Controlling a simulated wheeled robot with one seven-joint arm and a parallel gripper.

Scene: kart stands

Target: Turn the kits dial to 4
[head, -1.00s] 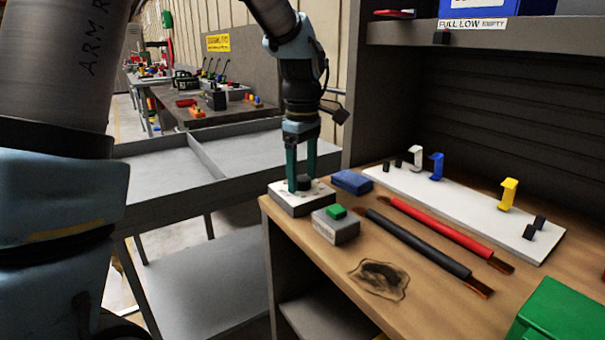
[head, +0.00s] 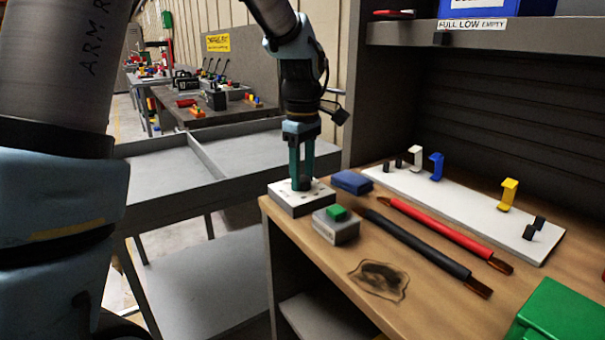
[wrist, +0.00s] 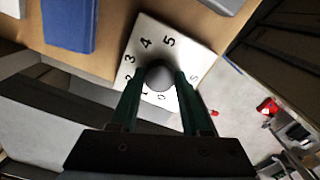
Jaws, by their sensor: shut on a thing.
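The dial is a pale square plate (head: 302,203) with a dark round knob (wrist: 160,78), at the near left corner of the wooden bench. The wrist view shows black digits around the knob, with 3, 4 and 5 readable on its far side and lower digits on its near side. My gripper (head: 302,184) points straight down over the plate. Its two green fingers are shut on the knob, one on each side, as the wrist view (wrist: 157,82) also shows. I cannot make out which digit the knob points to.
A grey box with a green button (head: 337,212) stands close in front of the dial, and a blue block (head: 351,182) behind it. Black and red brushes (head: 430,250) lie to the right. A white board with coloured hooks (head: 460,213) is further back. A grey trolley (head: 200,190) stands left.

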